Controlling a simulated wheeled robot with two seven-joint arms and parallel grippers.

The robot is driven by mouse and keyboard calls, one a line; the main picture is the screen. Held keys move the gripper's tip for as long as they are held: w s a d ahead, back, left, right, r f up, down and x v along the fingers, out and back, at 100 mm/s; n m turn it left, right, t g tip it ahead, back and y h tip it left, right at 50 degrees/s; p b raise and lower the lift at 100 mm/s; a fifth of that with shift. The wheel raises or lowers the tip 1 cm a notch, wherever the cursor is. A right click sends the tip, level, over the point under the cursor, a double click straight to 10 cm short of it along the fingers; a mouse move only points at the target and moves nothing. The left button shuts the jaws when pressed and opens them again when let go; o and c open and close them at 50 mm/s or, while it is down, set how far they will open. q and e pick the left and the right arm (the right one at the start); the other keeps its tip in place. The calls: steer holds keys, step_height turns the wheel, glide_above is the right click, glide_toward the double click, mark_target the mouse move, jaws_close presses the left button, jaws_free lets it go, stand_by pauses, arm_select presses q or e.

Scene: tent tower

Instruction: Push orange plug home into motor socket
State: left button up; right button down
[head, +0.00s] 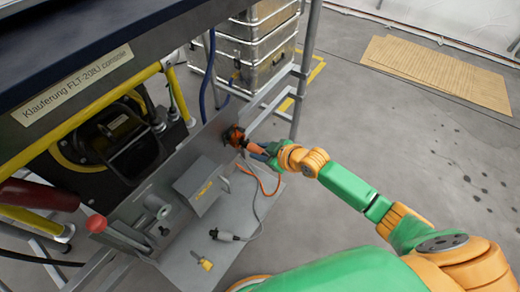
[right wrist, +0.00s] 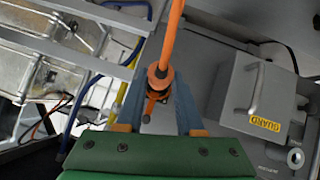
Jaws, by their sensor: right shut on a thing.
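The orange plug (right wrist: 161,76) sits between the blue-grey fingers of my right gripper (right wrist: 158,92), with an orange cable running up from it in the right wrist view. My right gripper is shut on the plug. My left gripper is not in view.
A grey guard box (head: 200,186) stands on the panel beside the socket. A grey cable with a connector (head: 222,235) and a yellow-tagged piece (head: 203,263) lie on the grey plate below. Metal cases (head: 255,60) and a rack stand behind.

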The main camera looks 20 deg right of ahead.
arm_select(q)
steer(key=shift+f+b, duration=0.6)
steer(key=shift+b, duration=0.05)
arm_select(e)
steer(key=shift+w+a, duration=0.85)
steer(key=shift+w, duration=0.25)
steer(key=shift+c, duration=2.3)
jaws_free()
steer(key=shift+s+d+r+p, duration=0.15)
steer(key=shift+s+r+p, duration=0.05)
steer(key=shift+r+p, duration=0.1)
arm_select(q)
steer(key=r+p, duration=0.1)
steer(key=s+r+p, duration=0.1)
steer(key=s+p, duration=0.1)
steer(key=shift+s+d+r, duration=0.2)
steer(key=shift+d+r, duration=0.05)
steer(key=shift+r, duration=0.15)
arm_select(e)
steer(key=v, duration=0.6)
steer(key=shift+s, duration=0.2)
